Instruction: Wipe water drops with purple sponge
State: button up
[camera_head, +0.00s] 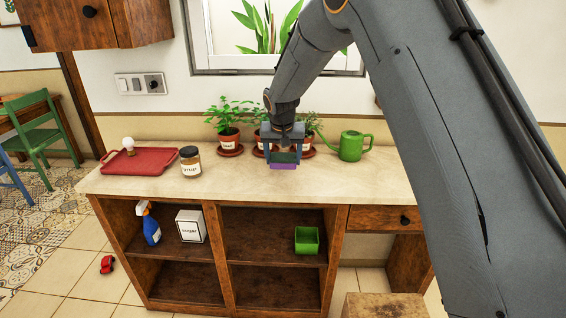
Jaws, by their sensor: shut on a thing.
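My gripper (284,158) is above the front part of the counter top (345,185), in front of the potted plants. It is shut on the purple sponge (283,166), which shows as a thin purple strip under the fingers. The sponge is at or just above the counter surface; I cannot tell if it touches. I cannot make out any water drops on the counter.
A red tray (142,162), a brown jar (190,162), potted plants (229,137) and a green watering can (351,146) stand on the counter. Below, open shelves hold a spray bottle (150,228), a white box (190,226) and a green container (307,241). The counter's right front is clear.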

jog(key=shift+r+p, duration=0.5)
jog(key=shift+r, duration=0.9)
